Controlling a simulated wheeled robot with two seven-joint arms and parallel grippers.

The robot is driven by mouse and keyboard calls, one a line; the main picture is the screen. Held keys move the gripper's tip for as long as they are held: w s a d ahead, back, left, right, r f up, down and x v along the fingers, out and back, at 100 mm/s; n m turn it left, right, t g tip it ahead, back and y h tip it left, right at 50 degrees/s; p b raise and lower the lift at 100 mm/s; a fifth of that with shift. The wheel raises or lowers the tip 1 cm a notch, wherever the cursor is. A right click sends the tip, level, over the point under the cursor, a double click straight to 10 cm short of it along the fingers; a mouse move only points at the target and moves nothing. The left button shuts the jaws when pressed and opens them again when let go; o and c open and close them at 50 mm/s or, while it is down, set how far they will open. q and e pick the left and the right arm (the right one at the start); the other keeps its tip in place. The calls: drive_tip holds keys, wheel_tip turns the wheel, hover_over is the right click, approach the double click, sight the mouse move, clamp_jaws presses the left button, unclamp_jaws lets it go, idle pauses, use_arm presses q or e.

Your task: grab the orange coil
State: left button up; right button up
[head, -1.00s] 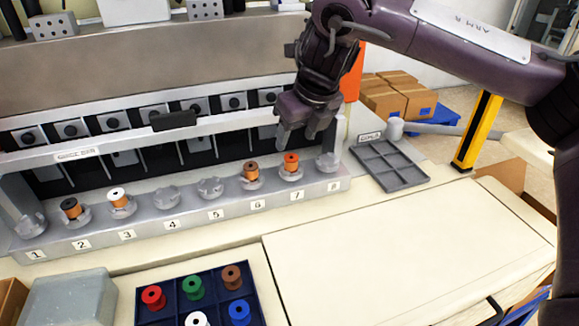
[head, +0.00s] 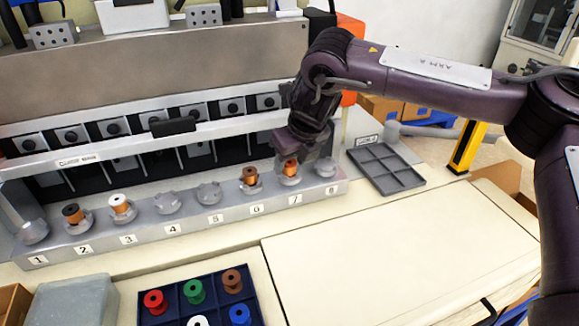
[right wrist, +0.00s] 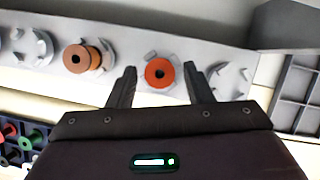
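The orange coil (head: 291,168) sits upright in the holder above label 7 on the grey feeder ledge. In the right wrist view the orange coil (right wrist: 160,72) lies between the two fingers, with a gap on each side. My right gripper (head: 300,158) is open and lowered around the coil from above; its fingers (right wrist: 157,85) do not appear to touch it. The gripper partly hides the coil in the head view. My left gripper is not in view.
A brown coil (head: 249,177) stands close by at position 6, and position 8 has an empty holder (head: 326,167). Black-topped (head: 73,213) and white-topped (head: 121,205) coils stand at 2 and 3. A grey compartment tray (head: 386,168) lies right; a dark blue tray (head: 178,316) holds several coils.

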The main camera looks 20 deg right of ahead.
drive_tip(key=c, duration=0.8)
drive_tip(key=shift+r, duration=0.15)
